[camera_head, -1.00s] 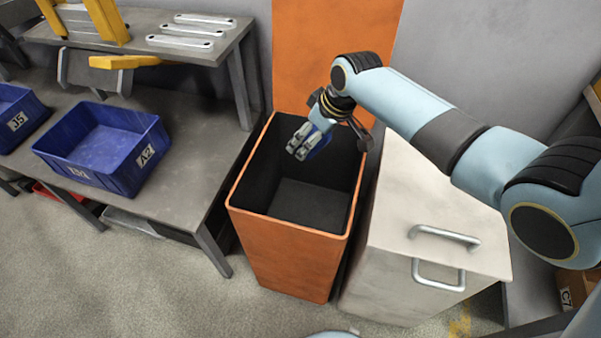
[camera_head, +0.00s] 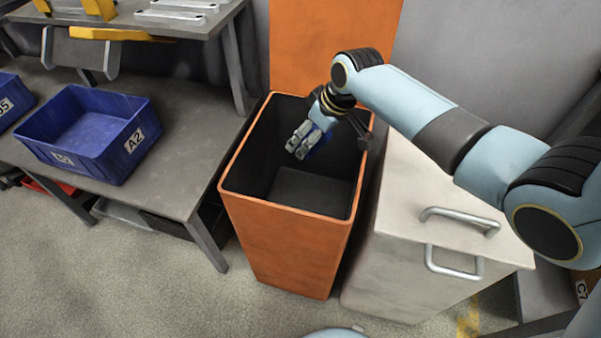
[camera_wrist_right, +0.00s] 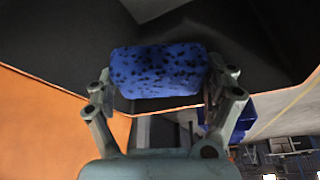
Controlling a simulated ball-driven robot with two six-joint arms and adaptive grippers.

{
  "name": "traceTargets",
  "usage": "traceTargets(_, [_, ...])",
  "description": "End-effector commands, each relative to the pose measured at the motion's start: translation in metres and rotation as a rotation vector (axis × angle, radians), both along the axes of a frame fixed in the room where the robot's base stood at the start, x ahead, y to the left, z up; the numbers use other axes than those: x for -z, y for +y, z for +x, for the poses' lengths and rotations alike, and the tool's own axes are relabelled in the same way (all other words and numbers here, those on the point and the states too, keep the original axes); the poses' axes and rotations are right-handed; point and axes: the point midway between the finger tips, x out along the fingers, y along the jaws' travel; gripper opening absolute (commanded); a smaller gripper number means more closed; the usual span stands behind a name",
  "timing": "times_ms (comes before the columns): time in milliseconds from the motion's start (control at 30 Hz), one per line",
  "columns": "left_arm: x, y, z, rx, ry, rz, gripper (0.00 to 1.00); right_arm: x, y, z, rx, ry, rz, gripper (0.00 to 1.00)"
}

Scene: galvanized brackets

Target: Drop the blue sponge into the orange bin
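The blue sponge (camera_wrist_right: 160,72), dark-speckled, is between the two fingers of my right gripper (camera_wrist_right: 160,90) in the right wrist view, with both fingers against its ends. In the head view my right gripper (camera_head: 303,142) hangs over the open mouth of the orange bin (camera_head: 285,240), and a bit of the blue sponge (camera_head: 318,147) shows beside the fingers. The bin's dark inside looks empty. Its orange wall (camera_wrist_right: 60,130) also shows in the right wrist view. My left gripper is not in view.
A white cabinet (camera_head: 400,265) with metal handles stands close to the right of the bin. A grey bench (camera_head: 185,150) with blue trays (camera_head: 90,130) is at the left. An orange panel (camera_head: 335,45) rises behind the bin. Grey floor is open in front.

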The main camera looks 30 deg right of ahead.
Motion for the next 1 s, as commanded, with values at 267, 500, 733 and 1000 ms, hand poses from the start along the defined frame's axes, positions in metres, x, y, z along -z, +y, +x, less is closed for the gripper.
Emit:
traceTargets(267, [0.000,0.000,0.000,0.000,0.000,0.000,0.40,0.000,0.000,0.000,0.000,0.000,0.000,1.00])
traceTargets(500, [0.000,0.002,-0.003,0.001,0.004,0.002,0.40,-0.012,-0.002,-0.005,0.000,0.000,-0.001,1.00])
traceTargets(733, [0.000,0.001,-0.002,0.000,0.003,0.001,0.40,-0.057,-0.007,-0.023,-0.002,-0.003,-0.003,1.00])
traceTargets(1000, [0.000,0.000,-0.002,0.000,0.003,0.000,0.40,-0.102,-0.012,-0.040,-0.001,-0.002,-0.002,1.00])
